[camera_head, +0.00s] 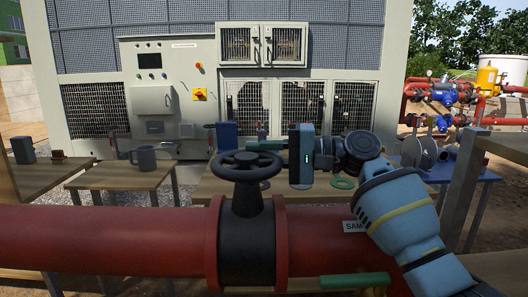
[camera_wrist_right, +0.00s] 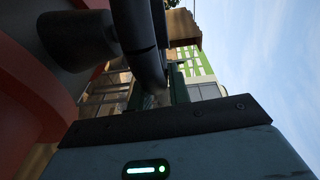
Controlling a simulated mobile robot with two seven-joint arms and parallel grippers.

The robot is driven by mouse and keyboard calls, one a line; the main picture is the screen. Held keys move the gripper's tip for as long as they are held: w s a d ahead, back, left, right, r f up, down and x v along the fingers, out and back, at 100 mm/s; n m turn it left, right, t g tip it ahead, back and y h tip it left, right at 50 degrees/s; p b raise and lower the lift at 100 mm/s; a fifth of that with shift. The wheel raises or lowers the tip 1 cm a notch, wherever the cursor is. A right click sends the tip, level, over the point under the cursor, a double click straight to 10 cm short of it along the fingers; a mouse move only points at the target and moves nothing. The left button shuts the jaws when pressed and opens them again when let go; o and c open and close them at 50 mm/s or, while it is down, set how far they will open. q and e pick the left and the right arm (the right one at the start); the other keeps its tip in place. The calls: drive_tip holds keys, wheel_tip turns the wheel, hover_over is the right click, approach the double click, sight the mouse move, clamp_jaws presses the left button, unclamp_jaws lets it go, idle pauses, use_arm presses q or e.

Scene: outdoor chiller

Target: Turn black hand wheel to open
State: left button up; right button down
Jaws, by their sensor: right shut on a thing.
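The black hand wheel (camera_head: 246,166) sits on a black valve body (camera_head: 247,245) set into a thick red pipe, in the middle of the head view. My right gripper (camera_head: 282,161) reaches in from the right, at the wheel's right side, with its dark body and green light upright beside the rim. It is shut on the wheel's rim; the fingertips are mostly hidden in the head view. In the right wrist view the dark curved rim of the wheel (camera_wrist_right: 143,42) passes between the fingers of the gripper (camera_wrist_right: 157,90). My left gripper is not in view.
The red pipe (camera_head: 110,238) crosses the whole front. A green handle (camera_head: 352,281) lies low at right. Behind are wooden tables, one with a grey mug (camera_head: 145,157), and a large chiller cabinet (camera_head: 165,85). A green ring (camera_head: 343,183) lies right of the wheel.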

drive_tip(key=shift+w+a+r+n+g, duration=0.1)
drive_tip(key=shift+w+a+n+g, duration=0.1)
drive_tip(key=shift+n+g, duration=0.4)
drive_tip(key=shift+a+g, duration=0.1)
drive_tip(key=shift+g, duration=0.3)
drive_tip(key=shift+n+g, duration=0.3)
drive_tip(key=shift+g, duration=0.1)
drive_tip(key=c, duration=1.3)
unclamp_jaws()
drive_tip(key=shift+a, duration=0.1)
drive_tip(key=shift+d+b, duration=0.4)
drive_tip(key=shift+d, duration=3.55)
